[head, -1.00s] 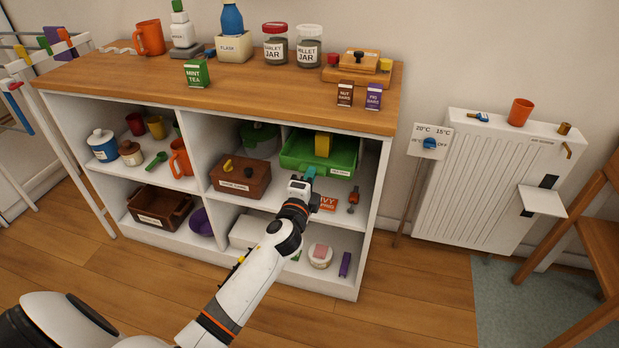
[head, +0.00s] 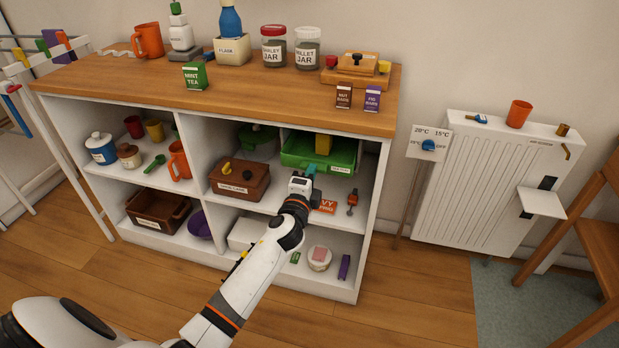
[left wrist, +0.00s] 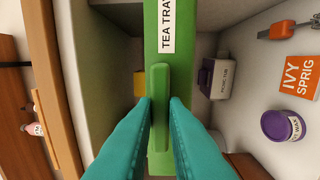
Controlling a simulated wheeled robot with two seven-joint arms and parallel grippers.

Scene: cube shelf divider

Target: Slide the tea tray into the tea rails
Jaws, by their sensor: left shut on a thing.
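The green tea tray (head: 291,158) is in the upper right compartment of the shelf, directly under the wooden top, and its front reaches near the opening. A yellow object (head: 323,145) stands in it, its top partly hidden by the counter edge. My left gripper (head: 310,169) is shut on the tray's front handle. In the left wrist view, the teal fingers (left wrist: 160,103) lie on both sides of the green handle (left wrist: 159,78), below the TEA TRAY label (left wrist: 168,24). The tea rails cannot be made out; the tray hides that area. My right gripper is not in view.
A brown box (head: 240,182) stands left of the tray on the same shelf board. An orange ivy sprig card (head: 327,207) and a small orange-handled tool (head: 352,201) lie below to the right. The shelf's right side wall (head: 375,200) is close to the tray.

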